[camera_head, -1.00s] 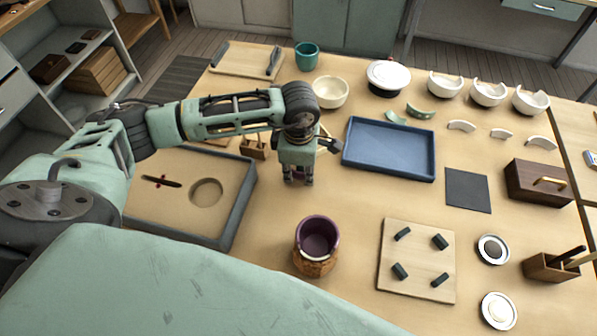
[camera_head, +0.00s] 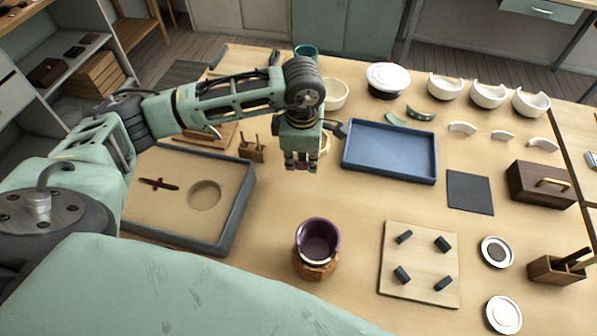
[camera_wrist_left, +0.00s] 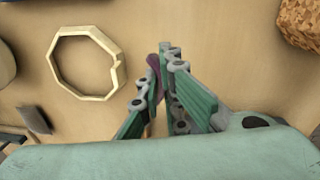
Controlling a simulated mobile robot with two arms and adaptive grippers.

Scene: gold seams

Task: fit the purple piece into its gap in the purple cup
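The purple cup (camera_head: 318,238) stands upright on a cork-like base (camera_head: 316,268) near the front middle of the table. Its gap cannot be made out from here. My left gripper (camera_head: 301,164) points down above the table, behind the cup and apart from it. In the left wrist view, the purple piece (camera_wrist_left: 154,66) sits between the fingertips (camera_wrist_left: 158,80), and the fingers look shut on it. The piece is mostly hidden by the fingers. Only the cork-like base (camera_wrist_left: 302,22) shows at that view's upper right corner. My right gripper is not in view.
A pale octagonal ring (camera_wrist_left: 57,70) lies beside the gripper. A sand-coloured tray (camera_head: 225,225) is at left, a blue tray (camera_head: 390,172) behind right, and a pegged board (camera_head: 420,285) right of the cup. The table between gripper and cup is clear.

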